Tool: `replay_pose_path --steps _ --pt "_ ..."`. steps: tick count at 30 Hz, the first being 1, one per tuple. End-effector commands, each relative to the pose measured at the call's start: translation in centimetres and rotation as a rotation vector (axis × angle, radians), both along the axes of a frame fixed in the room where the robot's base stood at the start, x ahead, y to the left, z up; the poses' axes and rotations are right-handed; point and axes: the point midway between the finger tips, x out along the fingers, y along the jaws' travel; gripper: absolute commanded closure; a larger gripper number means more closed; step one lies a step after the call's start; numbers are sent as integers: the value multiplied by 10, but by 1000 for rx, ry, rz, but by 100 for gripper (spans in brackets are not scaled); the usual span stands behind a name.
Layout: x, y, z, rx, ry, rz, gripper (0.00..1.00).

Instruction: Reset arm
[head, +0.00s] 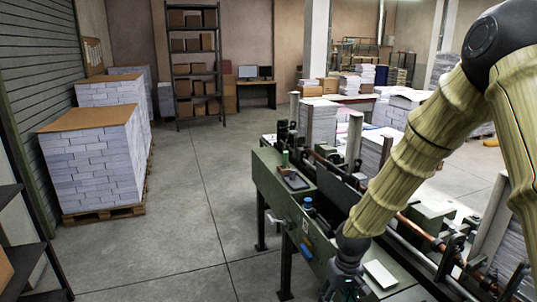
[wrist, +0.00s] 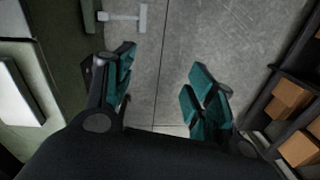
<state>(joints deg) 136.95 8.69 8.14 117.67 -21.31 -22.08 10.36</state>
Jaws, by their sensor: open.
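My arm comes in from the upper right of the head view, in a tan ribbed cover, and reaches down to the front edge of a green machine table (head: 272,190). My gripper (head: 345,288) is at the bottom of the head view, beside that edge and partly cut off. In the wrist view my gripper (wrist: 160,92) has its teal-padded fingers spread wide apart. Nothing is between them, only the grey floor (wrist: 172,50) below. The table's green side (wrist: 62,50) is close to the left finger.
A white paper stack (head: 380,273) lies on the table near my gripper. A blue-capped item (head: 308,203) and a dark flat device (head: 296,181) are also on it. Shelves with boxes (wrist: 298,100) stand at the right in the wrist view. The floor (head: 190,215) left of the table is clear.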

Motion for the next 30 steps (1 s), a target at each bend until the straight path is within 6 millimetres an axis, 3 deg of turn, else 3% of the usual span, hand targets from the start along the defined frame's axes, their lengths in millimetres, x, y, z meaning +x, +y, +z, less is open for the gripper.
replay_pose_path --steps 8,11,15,21,30 --pt "-44 8 -75 40 19 -31 45" --pt "-72 10 -114 55 27 -54 45" --pt "-118 9 -165 66 30 -91 45" --pt "-187 1 -224 55 28 -144 45" --pt "-291 -22 -279 -13 13 -198 45"
